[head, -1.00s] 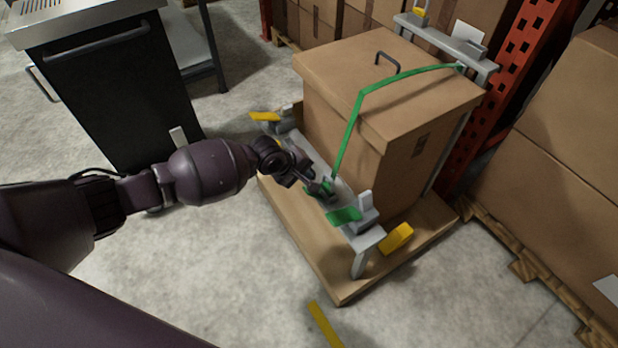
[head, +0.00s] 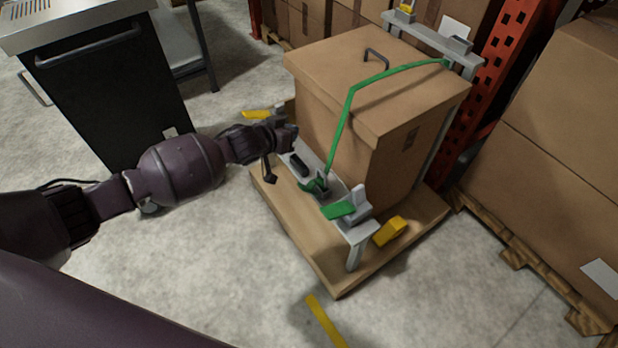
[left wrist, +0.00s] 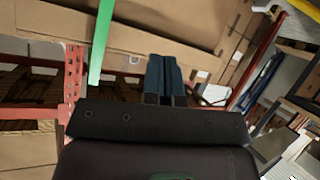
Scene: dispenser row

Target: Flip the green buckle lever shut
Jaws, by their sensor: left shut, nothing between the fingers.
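The green strap (head: 343,115) runs over the brown box (head: 375,85) and down its front to a dark green fitting (head: 315,184) on the grey rail. A green lever (head: 338,210) sticks out to the left from a small grey bracket (head: 357,204) near the rail's front end. Whether it is latched is not clear. My left gripper (head: 299,164) is over the rail, behind and left of the lever, apart from it. Its blue-grey fingers (left wrist: 163,72) are closed together and empty in the left wrist view. My right gripper is not visible.
A yellow lever (head: 257,113) stands at the rail's far end, and a yellow block (head: 390,230) sits by the near end. A black cabinet (head: 110,90) stands at left. Red racking (head: 497,70) and stacked cartons (head: 560,150) bound the right. Floor in front is open.

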